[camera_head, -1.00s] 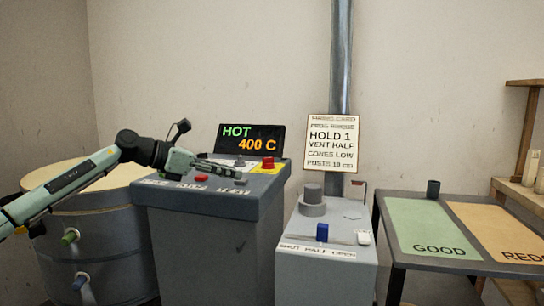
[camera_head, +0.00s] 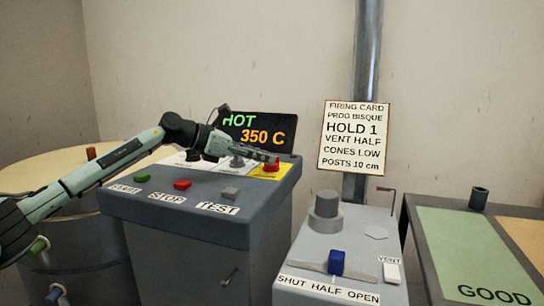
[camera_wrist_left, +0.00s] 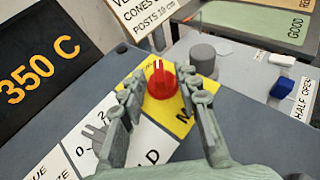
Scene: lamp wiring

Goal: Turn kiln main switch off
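The kiln main switch is a red rotary knob (camera_wrist_left: 160,82) with a pale pointer line, on a yellow plate (camera_wrist_left: 188,122) whose lettering is partly hidden. In the head view the red knob (camera_head: 271,167) sits at the back right of the grey control desk (camera_head: 215,230). My left gripper (camera_head: 266,157) reaches over the desk to the knob. In the left wrist view its fingers (camera_wrist_left: 163,92) are open, one on each side of the knob; I cannot tell whether they touch it. My right gripper is not in view.
A display (camera_head: 262,132) reads HOT 350 C behind the knob. A grey dial (camera_wrist_left: 95,138) lies beside the left finger. START, STOP and TEST buttons line the desk front. A vent box (camera_head: 335,250) with a blue slider (camera_head: 336,262) stands right; a firing card (camera_head: 354,138) hangs above.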

